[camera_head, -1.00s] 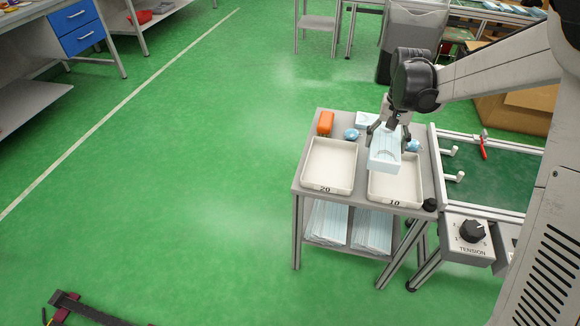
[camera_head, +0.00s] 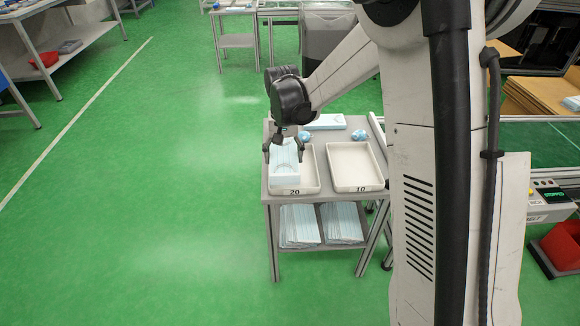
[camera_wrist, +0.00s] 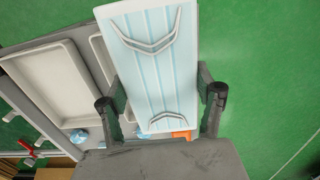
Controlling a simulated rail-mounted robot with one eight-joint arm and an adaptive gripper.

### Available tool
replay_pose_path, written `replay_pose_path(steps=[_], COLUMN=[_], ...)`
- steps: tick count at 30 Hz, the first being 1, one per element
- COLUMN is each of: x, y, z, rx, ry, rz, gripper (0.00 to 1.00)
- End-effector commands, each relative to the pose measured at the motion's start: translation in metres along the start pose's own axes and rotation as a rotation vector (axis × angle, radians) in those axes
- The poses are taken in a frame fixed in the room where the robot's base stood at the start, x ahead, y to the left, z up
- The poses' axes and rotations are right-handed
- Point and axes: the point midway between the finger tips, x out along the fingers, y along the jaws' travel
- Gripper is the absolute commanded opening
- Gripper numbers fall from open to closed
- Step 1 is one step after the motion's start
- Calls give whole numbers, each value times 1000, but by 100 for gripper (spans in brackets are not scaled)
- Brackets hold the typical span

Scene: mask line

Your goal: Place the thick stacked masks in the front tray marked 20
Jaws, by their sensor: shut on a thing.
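A thick light-blue mask stack (camera_head: 285,165) is held by my gripper (camera_head: 283,148), whose fingers press its two sides. In the wrist view the stack (camera_wrist: 158,65) lies between both fingers of my gripper (camera_wrist: 161,95). In the head view it appears over the left part of the front tray marked 20 (camera_head: 310,186); its height above the tray is hard to tell. The stack hides much of that tray, including most of its left side. The tray marked 10 (camera_head: 352,165) stands to its right and looks empty.
Both trays stand on a grey cart (camera_head: 325,197). Crumpled blue masks (camera_head: 304,136) (camera_head: 359,134) and a flat mask stack (camera_head: 325,122) lie behind them. An orange object (camera_wrist: 182,135) shows partly in the wrist view. More mask stacks (camera_head: 299,226) fill the lower shelf.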

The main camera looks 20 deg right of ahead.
Motion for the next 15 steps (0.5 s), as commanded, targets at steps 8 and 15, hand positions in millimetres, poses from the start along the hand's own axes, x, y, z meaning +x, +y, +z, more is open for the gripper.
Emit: replay_pose_path(steps=[8, 15], x=[32, 41], y=[25, 32], z=[-44, -55], rx=[2, 0], ry=[0, 0], rz=[0, 0], gripper=[39, 39])
